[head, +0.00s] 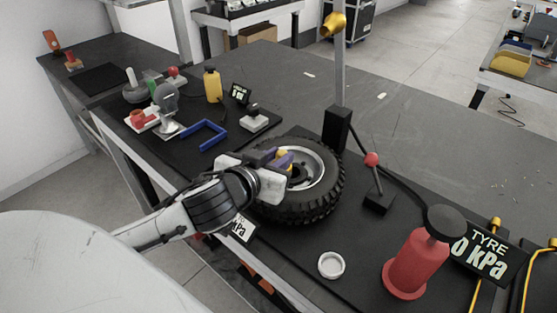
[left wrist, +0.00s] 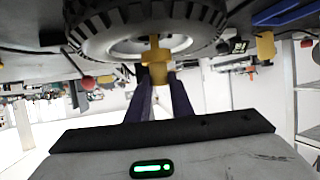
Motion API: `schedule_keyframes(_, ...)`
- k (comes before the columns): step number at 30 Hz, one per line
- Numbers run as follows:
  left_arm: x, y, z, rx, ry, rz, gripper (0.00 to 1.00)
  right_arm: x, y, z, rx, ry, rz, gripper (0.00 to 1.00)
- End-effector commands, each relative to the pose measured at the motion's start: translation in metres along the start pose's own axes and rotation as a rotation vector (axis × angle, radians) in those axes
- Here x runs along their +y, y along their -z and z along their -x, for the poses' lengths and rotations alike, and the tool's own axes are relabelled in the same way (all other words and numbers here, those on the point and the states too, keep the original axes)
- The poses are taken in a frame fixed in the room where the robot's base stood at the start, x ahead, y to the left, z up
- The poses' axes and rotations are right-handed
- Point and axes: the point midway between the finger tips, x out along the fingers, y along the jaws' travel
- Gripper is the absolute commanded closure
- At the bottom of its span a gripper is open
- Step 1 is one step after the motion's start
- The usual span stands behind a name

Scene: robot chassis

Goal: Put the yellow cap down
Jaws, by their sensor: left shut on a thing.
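My left gripper (head: 283,161) is over the near side of the wheel with the black tyre (head: 318,208). Its purple fingers are shut on the yellow cap (left wrist: 158,68), which shows between the fingertips in the left wrist view (left wrist: 158,84). In the head view only a little of the yellow cap (head: 284,154) shows beside the fingers. The cap is close to the wheel's pale rim (head: 312,170); I cannot tell whether they touch. A small round white dish (head: 331,265) stands on the black mat in front of the wheel. My right gripper is not in view.
A red pump-like cylinder (head: 416,262) and a red-knobbed lever (head: 375,195) stand right of the wheel. A post (head: 340,90) rises behind it. The table's far side is clear.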

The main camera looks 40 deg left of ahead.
Motion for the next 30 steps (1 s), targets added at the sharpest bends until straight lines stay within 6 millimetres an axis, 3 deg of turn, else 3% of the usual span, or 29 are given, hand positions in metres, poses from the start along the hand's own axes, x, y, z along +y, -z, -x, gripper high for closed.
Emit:
schedule_keyframes(11, 0.0, -0.007, -0.003, 0.001, -0.001, 0.002, 1.0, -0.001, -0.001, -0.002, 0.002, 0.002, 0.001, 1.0)
schedule_keyframes(12, 0.0, -0.007, -0.003, 0.002, -0.001, 0.002, 0.78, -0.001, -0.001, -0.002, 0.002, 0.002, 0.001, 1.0)
schedule_keyframes(15, 0.0, -0.006, -0.003, 0.002, -0.001, 0.001, 0.62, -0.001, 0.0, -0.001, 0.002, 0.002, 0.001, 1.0)
schedule_keyframes(30, 0.008, 0.005, 0.007, 0.0, -0.011, -0.001, 0.61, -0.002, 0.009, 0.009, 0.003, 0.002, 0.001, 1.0)
